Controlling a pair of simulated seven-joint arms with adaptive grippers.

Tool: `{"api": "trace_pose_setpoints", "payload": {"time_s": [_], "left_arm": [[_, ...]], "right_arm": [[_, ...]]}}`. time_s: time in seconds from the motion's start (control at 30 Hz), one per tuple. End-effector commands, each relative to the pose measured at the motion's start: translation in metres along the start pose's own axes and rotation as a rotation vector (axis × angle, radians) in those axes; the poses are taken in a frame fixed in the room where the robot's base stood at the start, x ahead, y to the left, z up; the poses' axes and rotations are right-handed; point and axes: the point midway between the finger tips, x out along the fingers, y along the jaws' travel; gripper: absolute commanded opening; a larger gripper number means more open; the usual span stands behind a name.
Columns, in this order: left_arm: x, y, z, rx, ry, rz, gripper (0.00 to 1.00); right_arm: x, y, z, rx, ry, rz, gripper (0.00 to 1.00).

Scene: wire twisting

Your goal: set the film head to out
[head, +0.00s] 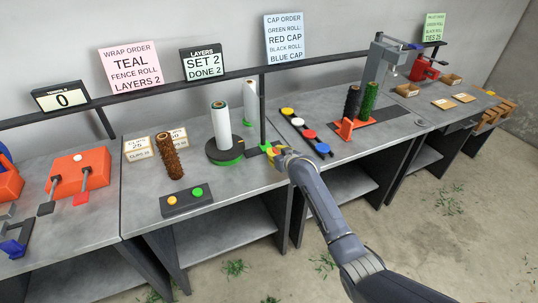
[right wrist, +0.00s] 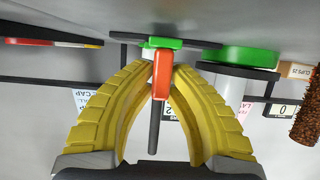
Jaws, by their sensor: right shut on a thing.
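The film head shows as a green block (head: 266,147) at the foot of a black upright post (head: 262,108). In the right wrist view its red piece (right wrist: 161,78) stands in front of the green part (right wrist: 150,43). My right gripper (head: 275,154) reaches it from the front right. Its yellow fingers close on the red piece, which sits between the fingertips. To the left, a white roll (head: 221,122) stands upright on a turntable with a green rim (head: 228,160). Another white roll (head: 250,97) stands behind. My left gripper is not in view.
A button box (head: 187,200) and a brown roll (head: 169,158) are on the bench at left. Coloured caps (head: 309,135) lie in a row to the right. Beyond them stand dark and green rolls (head: 369,101) on a red base. Signs hang behind.

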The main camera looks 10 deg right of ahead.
Motion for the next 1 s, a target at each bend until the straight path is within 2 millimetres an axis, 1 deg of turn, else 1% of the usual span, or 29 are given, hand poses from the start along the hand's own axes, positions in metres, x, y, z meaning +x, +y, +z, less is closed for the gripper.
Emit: {"api": "trace_pose_setpoints", "payload": {"time_s": [0.03, 0.23, 0.27, 0.4, 0.47, 0.77, 0.87, 1.0], "left_arm": [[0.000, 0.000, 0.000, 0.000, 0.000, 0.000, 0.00], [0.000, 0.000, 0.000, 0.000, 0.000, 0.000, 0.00], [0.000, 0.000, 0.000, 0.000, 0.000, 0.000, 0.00], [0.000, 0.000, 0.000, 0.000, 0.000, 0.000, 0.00], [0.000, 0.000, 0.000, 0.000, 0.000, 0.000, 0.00], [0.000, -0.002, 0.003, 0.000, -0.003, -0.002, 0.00], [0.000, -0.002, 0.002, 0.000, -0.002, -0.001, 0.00], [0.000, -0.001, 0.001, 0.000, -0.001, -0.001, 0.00]], "right_arm": [[0.000, 0.004, -0.001, -0.001, 0.001, 0.005, 0.00], [0.000, 0.006, -0.001, -0.001, 0.001, 0.007, 0.00], [0.000, 0.006, -0.001, -0.001, 0.001, 0.008, 0.16], [0.000, 0.005, -0.001, -0.001, 0.001, 0.007, 0.32], [0.000, 0.005, -0.001, -0.001, 0.000, 0.006, 0.38], [-0.002, 0.004, -0.001, 0.000, 0.001, 0.005, 0.38], [-0.006, 0.004, 0.000, 0.000, 0.000, 0.004, 0.38], [-0.020, 0.003, 0.000, -0.001, 0.000, 0.004, 0.38]]}}
